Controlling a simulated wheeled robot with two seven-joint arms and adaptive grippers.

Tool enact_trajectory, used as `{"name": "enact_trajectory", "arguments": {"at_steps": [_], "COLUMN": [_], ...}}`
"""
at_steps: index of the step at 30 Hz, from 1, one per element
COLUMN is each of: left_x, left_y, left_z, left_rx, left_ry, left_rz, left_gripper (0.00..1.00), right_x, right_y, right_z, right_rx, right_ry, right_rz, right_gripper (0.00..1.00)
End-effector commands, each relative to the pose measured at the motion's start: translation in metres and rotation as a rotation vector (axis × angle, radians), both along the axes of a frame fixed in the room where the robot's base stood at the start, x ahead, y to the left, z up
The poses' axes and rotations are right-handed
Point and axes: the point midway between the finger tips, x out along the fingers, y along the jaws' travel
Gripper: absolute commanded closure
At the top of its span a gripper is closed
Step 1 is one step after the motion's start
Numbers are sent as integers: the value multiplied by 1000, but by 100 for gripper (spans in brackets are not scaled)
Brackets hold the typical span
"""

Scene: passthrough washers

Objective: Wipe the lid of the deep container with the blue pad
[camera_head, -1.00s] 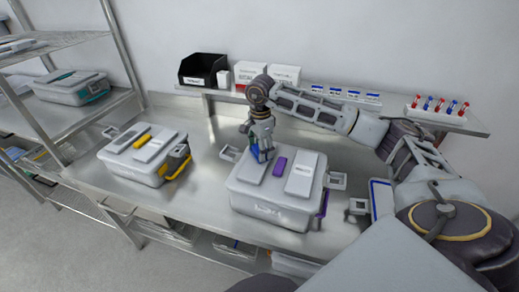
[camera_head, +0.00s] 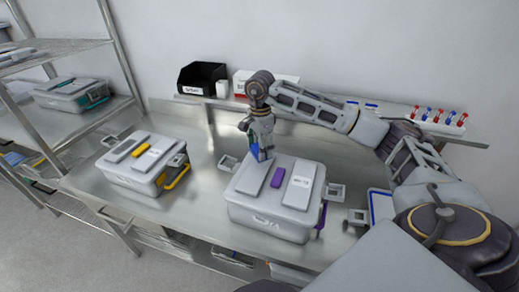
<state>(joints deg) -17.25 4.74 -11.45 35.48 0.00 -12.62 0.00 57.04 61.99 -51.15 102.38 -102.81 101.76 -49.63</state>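A light grey container with purple trim (camera_head: 275,221) stands on the steel bench in front of me. Its lid (camera_head: 263,191) has two raised pale panels with a purple strip between them. My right arm comes in from the right, and its gripper (camera_head: 262,144) points down at the lid's back left edge. It appears shut on a blue pad (camera_head: 258,153), which is partly hidden by the fingers. The pad is at or just above the lid; I cannot tell if it touches. My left gripper is not in view.
A yellow-trimmed container (camera_head: 131,175) stands left on the bench. A back shelf carries a black bin (camera_head: 203,78), white boxes and red and blue capped tubes (camera_head: 439,116).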

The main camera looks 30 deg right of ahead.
Motion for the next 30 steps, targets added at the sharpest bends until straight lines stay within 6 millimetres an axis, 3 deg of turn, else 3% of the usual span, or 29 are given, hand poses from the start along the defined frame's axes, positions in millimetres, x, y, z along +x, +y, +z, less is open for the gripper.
{"name": "enact_trajectory", "arguments": {"at_steps": [12, 30], "left_x": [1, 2], "left_y": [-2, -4], "left_z": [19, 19], "left_rx": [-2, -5], "left_ry": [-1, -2], "left_rz": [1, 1], "left_gripper": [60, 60], "right_x": [-4, -4], "right_y": [-1, -1], "right_z": [37, 37], "right_rx": [0, 0], "right_ry": [0, 0], "right_rz": [-8, -9], "right_gripper": [55, 55]}}
